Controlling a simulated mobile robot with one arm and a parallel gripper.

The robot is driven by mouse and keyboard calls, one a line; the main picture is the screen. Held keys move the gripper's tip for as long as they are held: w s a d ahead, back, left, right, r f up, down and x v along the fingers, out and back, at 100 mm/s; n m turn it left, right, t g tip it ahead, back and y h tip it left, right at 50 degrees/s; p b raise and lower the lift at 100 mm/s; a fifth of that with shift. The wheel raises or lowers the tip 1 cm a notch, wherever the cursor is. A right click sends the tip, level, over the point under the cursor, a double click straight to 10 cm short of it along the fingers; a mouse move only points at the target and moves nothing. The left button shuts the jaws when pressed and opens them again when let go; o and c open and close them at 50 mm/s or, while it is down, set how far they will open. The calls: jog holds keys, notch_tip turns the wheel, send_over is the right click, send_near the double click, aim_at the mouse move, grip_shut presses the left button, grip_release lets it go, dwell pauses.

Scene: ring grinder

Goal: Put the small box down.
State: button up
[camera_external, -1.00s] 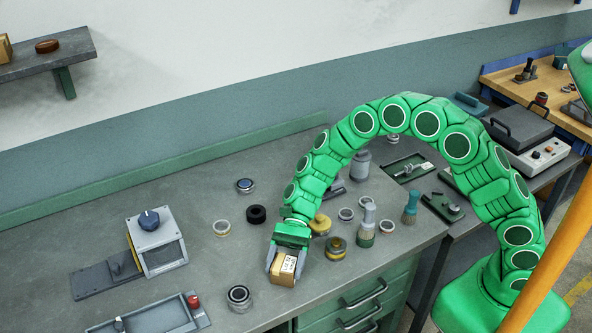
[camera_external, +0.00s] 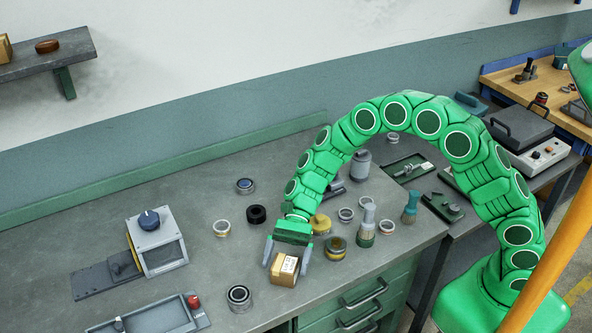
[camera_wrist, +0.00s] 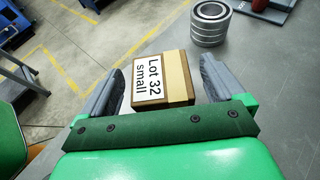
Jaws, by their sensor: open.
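The small box (camera_external: 284,269) is brown cardboard with a white label and sits on the grey workbench (camera_external: 200,285) near its front edge. In the wrist view the box (camera_wrist: 177,78) shows a label reading "Lot 32 small" and a tan tape strip. My gripper (camera_external: 288,257) is open. Its two grey fingers stand on either side of the box, with visible gaps between them and the box in the wrist view (camera_wrist: 160,88).
A stack of metal rings (camera_external: 239,298) stands left of the box. A grey grinder unit (camera_external: 158,243) is further left. The bench's front edge is close to the box.

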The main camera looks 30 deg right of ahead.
jog(key=v, duration=1.1)
